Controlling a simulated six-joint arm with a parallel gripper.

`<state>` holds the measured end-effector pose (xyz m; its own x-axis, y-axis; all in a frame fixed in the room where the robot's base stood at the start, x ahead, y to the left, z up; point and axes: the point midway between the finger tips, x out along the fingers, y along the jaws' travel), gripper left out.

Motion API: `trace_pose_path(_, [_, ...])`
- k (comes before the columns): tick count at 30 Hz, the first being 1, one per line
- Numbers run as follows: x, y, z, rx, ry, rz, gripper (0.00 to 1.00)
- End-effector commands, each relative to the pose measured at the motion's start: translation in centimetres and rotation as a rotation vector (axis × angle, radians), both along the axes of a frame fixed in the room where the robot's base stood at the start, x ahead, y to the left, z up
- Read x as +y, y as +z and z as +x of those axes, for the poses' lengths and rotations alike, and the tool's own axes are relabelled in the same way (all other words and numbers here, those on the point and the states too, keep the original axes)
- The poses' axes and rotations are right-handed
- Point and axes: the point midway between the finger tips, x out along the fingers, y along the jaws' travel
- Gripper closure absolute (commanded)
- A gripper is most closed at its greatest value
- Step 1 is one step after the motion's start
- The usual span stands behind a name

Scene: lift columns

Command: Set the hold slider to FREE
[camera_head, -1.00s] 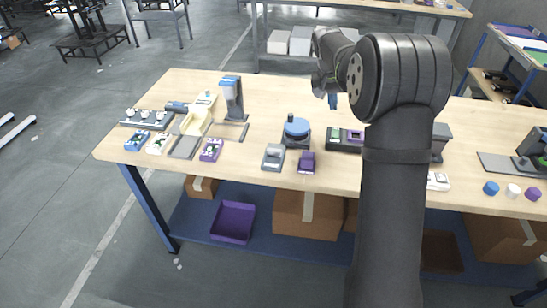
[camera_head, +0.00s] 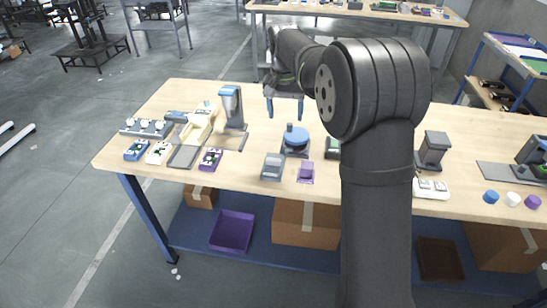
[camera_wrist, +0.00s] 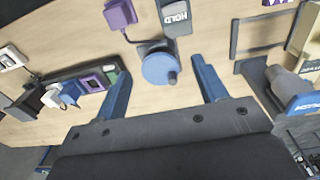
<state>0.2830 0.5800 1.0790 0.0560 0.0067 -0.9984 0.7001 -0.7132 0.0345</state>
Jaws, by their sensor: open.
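A grey unit (camera_wrist: 174,5) with a dark plate reading HOLD shows at the top of the wrist view; the grey unit (camera_head: 272,166) is near the table's front edge in the head view. I cannot make out a slider position or a FREE mark. A round blue knob (camera_head: 296,134) on a grey base stands just behind it, and the knob (camera_wrist: 160,68) also shows in the wrist view. My gripper (camera_head: 285,106) is open and empty, pointing down above the table beyond the knob. In the wrist view the knob appears between its blue fingers, without visible contact.
A purple block (camera_head: 306,171) sits right of the grey unit. A blue-grey upright device (camera_head: 232,106) and several small boxes stand to the left. A grey stand (camera_head: 432,151) is at the right. My arm hides part of the table's middle.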

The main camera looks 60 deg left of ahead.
Motion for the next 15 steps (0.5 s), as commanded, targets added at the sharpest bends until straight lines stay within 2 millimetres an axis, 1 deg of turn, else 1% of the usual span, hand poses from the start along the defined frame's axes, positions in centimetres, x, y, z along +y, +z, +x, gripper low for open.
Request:
trace_pose_path(1, [0.3,0.5,-1.9,0.024,0.009,-0.002,0.35])
trace_pose_path(3, [0.5,0.8,-3.4,0.048,0.009,-0.006,0.35])
trace_pose_path(4, [0.5,0.7,-3.7,0.054,0.01,-0.007,0.35])
trace_pose_path(8, [0.5,-0.5,-3.9,0.059,0.009,-0.011,0.35])
trace_pose_path(11, [0.4,-2.2,-3.9,0.059,0.009,-0.011,0.35])
trace_pose_path(15, [0.4,-5.4,-3.8,0.059,0.009,-0.012,0.35])
